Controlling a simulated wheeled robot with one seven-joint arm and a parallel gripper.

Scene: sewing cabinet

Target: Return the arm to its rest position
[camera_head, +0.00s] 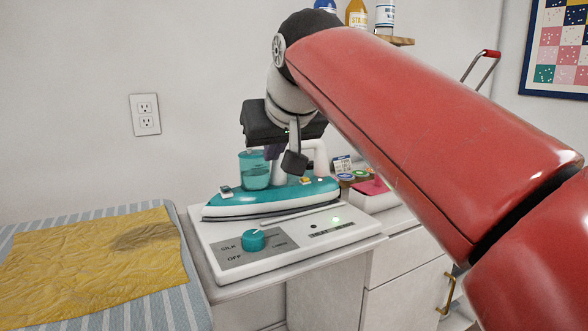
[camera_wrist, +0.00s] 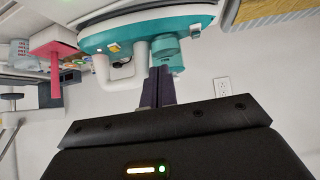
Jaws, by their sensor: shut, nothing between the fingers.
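My gripper (camera_head: 273,151) hangs above the teal and white iron (camera_head: 285,198), close to its handle, in the head view. In the wrist view its dark fingers (camera_wrist: 159,85) are together, with nothing between them. They overlap the iron (camera_wrist: 140,35) in that picture; whether they touch it I cannot tell. The iron lies on a white base (camera_head: 330,248) with a teal dial (camera_head: 253,240) and a lit green light. My red arm reaches in from the right of the head view and hides part of the cabinet.
A yellow cloth (camera_head: 95,262) with a brown patch lies on a striped board (camera_head: 185,300) at left. A pink item (camera_head: 370,187) sits right of the iron. Bottles (camera_head: 357,14) stand on a shelf (camera_head: 402,41) behind my arm. A wall outlet (camera_head: 145,114) is at left.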

